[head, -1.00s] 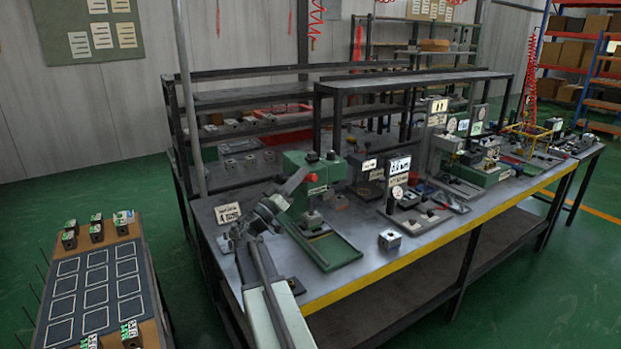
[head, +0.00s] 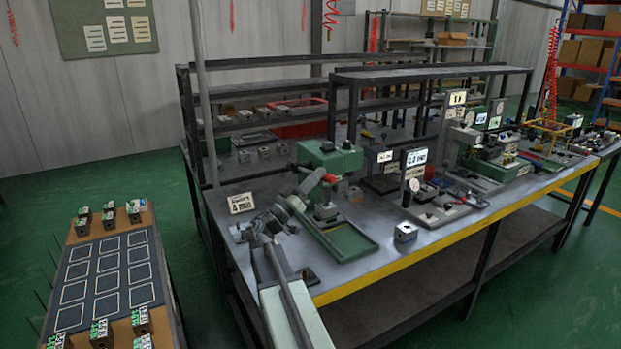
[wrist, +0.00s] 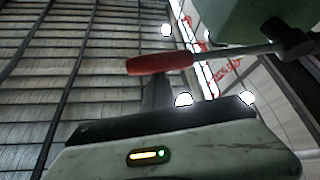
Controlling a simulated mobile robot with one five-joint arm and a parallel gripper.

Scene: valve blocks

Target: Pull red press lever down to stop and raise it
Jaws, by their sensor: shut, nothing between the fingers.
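The green press (head: 338,156) stands near the front left of the workbench, over its green base tray (head: 345,240). Its lever has a red handle (head: 330,178), low at the press's front, just beside my gripper (head: 319,176). In the wrist view the red handle (wrist: 160,64) lies nearly level, on a metal rod (wrist: 235,51) running right to a dark hub beside the green press body (wrist: 245,18). My gripper (wrist: 158,92) is shut and empty, its fingers pointing at the handle's underside in the picture. I cannot tell whether they touch.
Other fixtures (head: 435,205) crowd the bench further right. A rack table (head: 110,270) with several valve blocks stands at the left.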

